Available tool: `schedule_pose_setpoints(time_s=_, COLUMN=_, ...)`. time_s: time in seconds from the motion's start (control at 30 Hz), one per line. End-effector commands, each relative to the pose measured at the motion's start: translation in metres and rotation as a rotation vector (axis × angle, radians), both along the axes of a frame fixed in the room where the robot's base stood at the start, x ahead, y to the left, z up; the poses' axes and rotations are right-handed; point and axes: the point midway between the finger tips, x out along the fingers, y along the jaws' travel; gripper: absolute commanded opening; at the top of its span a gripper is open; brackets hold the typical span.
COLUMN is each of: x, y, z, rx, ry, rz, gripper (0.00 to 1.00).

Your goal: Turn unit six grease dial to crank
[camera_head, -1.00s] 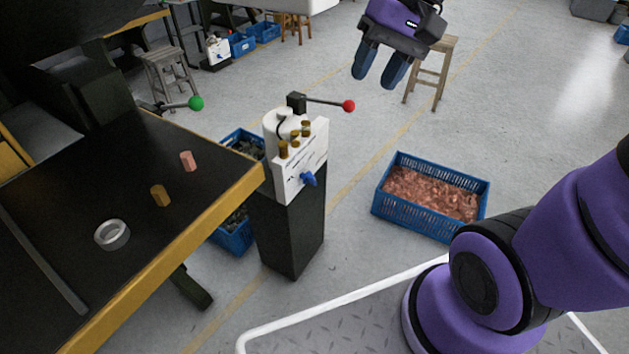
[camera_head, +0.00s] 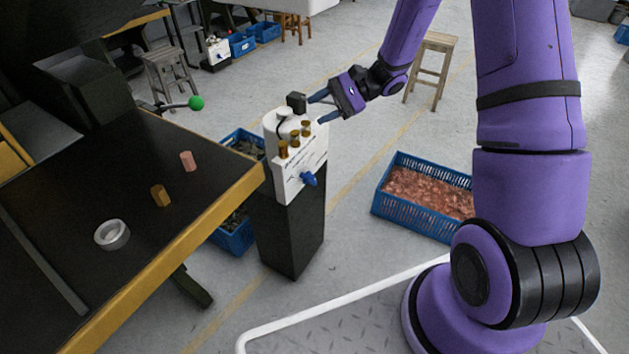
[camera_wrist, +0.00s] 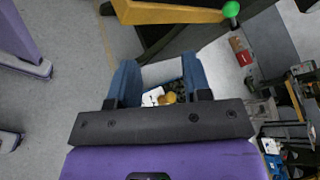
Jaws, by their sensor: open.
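A white unit (camera_head: 292,180) stands on a black pedestal (camera_head: 290,235), with a blue dial (camera_head: 308,179) on its front face and several brass fittings (camera_head: 283,149) on top. The dial's pointing direction is too small to read. A black lever block (camera_head: 296,102) rises at its back; its arm and red ball are hidden by my gripper. My gripper (camera_head: 315,109) is open and empty, at the unit's upper right, fingers pointing left towards the lever block. In the wrist view, part of the white unit (camera_wrist: 150,96) and a brass fitting (camera_wrist: 168,97) show between my fingers (camera_wrist: 160,70).
A black table with a yellow edge (camera_head: 195,237) is close on the left, bearing a metal ring (camera_head: 112,234) and small blocks. A green-balled lever (camera_head: 195,103) stands behind it. A blue crate (camera_head: 410,213) of copper pieces sits right on open floor. A stool (camera_head: 430,70) stands behind.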

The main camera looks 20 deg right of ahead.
Motion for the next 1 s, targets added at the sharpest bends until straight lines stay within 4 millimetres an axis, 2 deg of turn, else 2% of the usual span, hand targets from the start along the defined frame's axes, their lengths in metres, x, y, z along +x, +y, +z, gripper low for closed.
schedule_pose_setpoints(time_s=0.03, x=0.008, y=-0.004, z=-0.017, rx=0.037, ry=0.026, rz=-0.038, gripper=0.45)
schedule_pose_setpoints(time_s=0.2, x=0.032, y=-0.016, z=-0.068, rx=0.151, ry=0.081, rz=-0.170, gripper=0.45)
schedule_pose_setpoints(time_s=0.37, x=0.048, y=-0.029, z=-0.120, rx=0.246, ry=0.123, rz=-0.306, gripper=0.45)
schedule_pose_setpoints(time_s=0.5, x=0.056, y=-0.043, z=-0.170, rx=0.316, ry=0.157, rz=-0.432, gripper=0.45)
schedule_pose_setpoints(time_s=0.63, x=0.058, y=-0.056, z=-0.218, rx=0.371, ry=0.185, rz=-0.557, gripper=0.45)
schedule_pose_setpoints(time_s=0.8, x=0.051, y=-0.073, z=-0.284, rx=0.426, ry=0.212, rz=-0.725, gripper=0.45)
schedule_pose_setpoints(time_s=1.0, x=0.037, y=-0.087, z=-0.342, rx=0.456, ry=0.230, rz=-0.880, gripper=0.45)
